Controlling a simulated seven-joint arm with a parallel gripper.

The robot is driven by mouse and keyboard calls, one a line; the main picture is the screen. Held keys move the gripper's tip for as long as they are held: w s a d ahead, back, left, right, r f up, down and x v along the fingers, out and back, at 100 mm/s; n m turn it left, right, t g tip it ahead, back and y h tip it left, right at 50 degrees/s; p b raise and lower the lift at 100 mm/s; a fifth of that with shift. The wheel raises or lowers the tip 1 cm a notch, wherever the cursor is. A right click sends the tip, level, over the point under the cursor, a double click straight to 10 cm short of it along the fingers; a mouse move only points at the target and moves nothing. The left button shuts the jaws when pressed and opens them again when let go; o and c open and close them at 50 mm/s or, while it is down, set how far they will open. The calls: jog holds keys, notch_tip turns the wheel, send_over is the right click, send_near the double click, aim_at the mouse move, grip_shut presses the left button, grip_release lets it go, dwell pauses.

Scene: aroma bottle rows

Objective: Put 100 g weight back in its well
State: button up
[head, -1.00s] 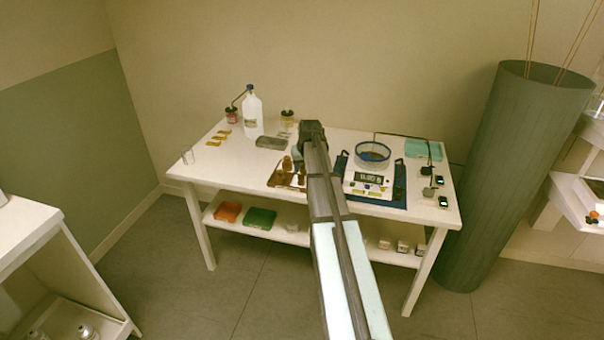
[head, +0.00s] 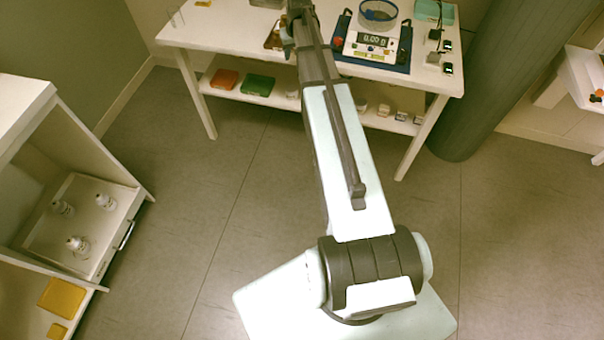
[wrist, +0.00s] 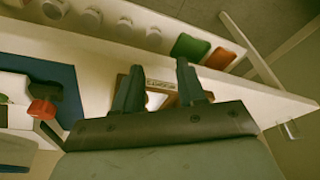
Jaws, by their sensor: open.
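My gripper (wrist: 160,85) is open in the wrist view, its two dark fingers apart over part of a brown weight holder (wrist: 155,98) with a pale lettered label. Nothing shows clasped between the fingers. In the head view the holder (head: 273,38) is at the table's front edge, with my gripper (head: 288,45) beside and over it, partly hidden by my arm. I cannot make out the 100 g weight or its well in either current view; the fingers and arm may hide them.
A scale (head: 371,45) reading about 0.00 stands on a blue mat (head: 404,52), with a blue-rimmed dish (head: 378,14) on it. A red knob (wrist: 42,110) shows left of my gripper. The shelf below holds an orange box (head: 224,80) and a green box (head: 258,85).

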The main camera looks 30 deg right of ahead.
jog(key=s+a+f+g, duration=0.2)
jog(key=s+a+f, duration=0.45)
jog(key=f, duration=0.25)
jog(key=s+a+f+n+g+y, duration=0.1)
jog(key=s+a+f, duration=0.4)
jog(key=s+f, duration=0.25)
jog(key=s+a+f+g, duration=0.2)
jog(key=s+a+f, duration=0.35)
jog(key=f, duration=0.35)
jog(key=s+a+f+g, duration=0.1)
jog(key=s+a+f, duration=0.2)
jog(key=s, duration=0.7)
jog(key=s+a+f+n+g, duration=0.1)
jog(key=s+a+f+g, duration=0.1)
jog(key=s, duration=0.9)
jog(key=s+a+f+g, duration=0.2)
jog(key=s+a+f, duration=0.2)
jog(key=s, duration=0.7)
notch_tip(320, 180, down, 2)
jog(key=shift+s+a+f+n, duration=0.2)
jog(key=shift+a+f+n, duration=0.1)
jog(key=shift+a, duration=0.1)
